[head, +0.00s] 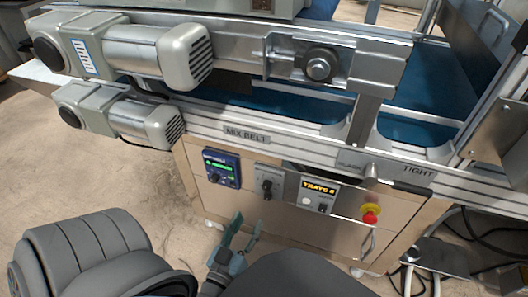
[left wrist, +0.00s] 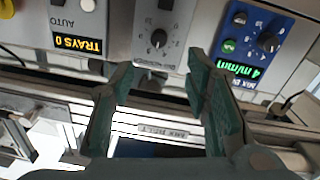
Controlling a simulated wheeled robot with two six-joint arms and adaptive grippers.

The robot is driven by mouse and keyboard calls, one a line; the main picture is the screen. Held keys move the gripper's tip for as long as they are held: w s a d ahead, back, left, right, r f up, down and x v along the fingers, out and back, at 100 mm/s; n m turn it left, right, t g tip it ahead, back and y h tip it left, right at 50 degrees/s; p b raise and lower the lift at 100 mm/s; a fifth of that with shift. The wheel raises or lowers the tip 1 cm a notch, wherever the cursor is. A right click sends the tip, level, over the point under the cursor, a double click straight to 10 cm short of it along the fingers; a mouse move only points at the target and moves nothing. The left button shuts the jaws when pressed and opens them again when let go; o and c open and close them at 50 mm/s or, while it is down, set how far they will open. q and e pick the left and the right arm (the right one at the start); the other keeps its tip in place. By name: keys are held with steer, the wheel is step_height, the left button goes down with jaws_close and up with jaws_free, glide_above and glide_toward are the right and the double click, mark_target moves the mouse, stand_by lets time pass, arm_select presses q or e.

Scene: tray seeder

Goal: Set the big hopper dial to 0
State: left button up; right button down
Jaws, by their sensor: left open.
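A grey dial panel (head: 268,173) with a black knob (head: 266,185) sits on the front of the control cabinet, between a blue module and a trays counter. The knob also shows upside down in the left wrist view (left wrist: 158,39), with scale marks around it. Its label is too small to read, so I cannot tell for sure that it is the big hopper dial, nor its setting. My left gripper (head: 243,224) is open and empty, below and in front of the panel. In the left wrist view its two green fingers (left wrist: 158,68) stand apart, with the knob beyond the gap.
The blue module (head: 221,168) reads 4 m/min in the wrist view. The trays counter (head: 319,190) reads 0. A red emergency button (head: 371,213) is at the right. The mix belt rail (head: 245,135) and motors (head: 150,50) overhang above. Open floor lies at left.

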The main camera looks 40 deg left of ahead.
mark_target(265, 189)
arm_select(q)
steer(key=b+x, duration=0.1)
steer(key=x, duration=1.1)
steer(key=shift+d, duration=0.1)
jaws_close()
arm_select(e)
steer(key=shift+w+a, duration=0.3)
steer(key=shift+w, duration=0.3)
steer(key=shift+w+a, duration=0.25)
steer(key=shift+w, duration=0.3)
